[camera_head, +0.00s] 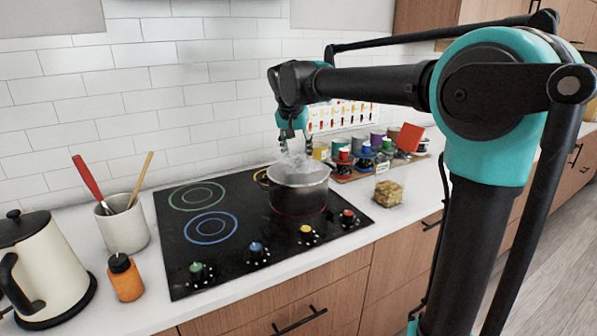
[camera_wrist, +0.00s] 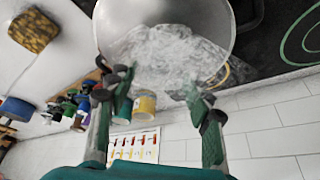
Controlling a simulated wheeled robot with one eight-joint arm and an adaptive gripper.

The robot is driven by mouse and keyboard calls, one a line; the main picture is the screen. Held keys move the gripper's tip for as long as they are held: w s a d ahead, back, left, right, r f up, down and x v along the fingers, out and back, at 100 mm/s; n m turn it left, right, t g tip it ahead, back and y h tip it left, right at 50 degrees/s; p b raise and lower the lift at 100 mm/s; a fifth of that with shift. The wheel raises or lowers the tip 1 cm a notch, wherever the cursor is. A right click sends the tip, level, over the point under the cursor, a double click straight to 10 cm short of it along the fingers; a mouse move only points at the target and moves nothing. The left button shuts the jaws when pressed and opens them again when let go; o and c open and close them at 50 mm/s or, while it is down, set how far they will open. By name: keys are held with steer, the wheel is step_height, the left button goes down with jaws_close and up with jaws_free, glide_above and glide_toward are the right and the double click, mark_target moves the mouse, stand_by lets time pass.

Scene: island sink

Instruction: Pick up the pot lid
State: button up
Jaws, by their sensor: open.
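My gripper (camera_head: 295,147) hangs above the pot, pointing down. In the wrist view its two fingers (camera_wrist: 156,88) are spread apart on either side of the steam, with nothing held between them.
Right of the pot are a tray of several coloured cups and jars (camera_head: 362,150) and a yellowish block (camera_head: 388,193). On the left stand a cream kettle (camera_head: 45,262), a utensil crock (camera_head: 122,230) and an orange bottle (camera_head: 126,281). White tiled wall (camera_head: 120,100) lies behind.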

mark_target(298, 166)
steer(key=shift+x, duration=1.45)
steer(key=shift+c, duration=0.3)
jaws_close()
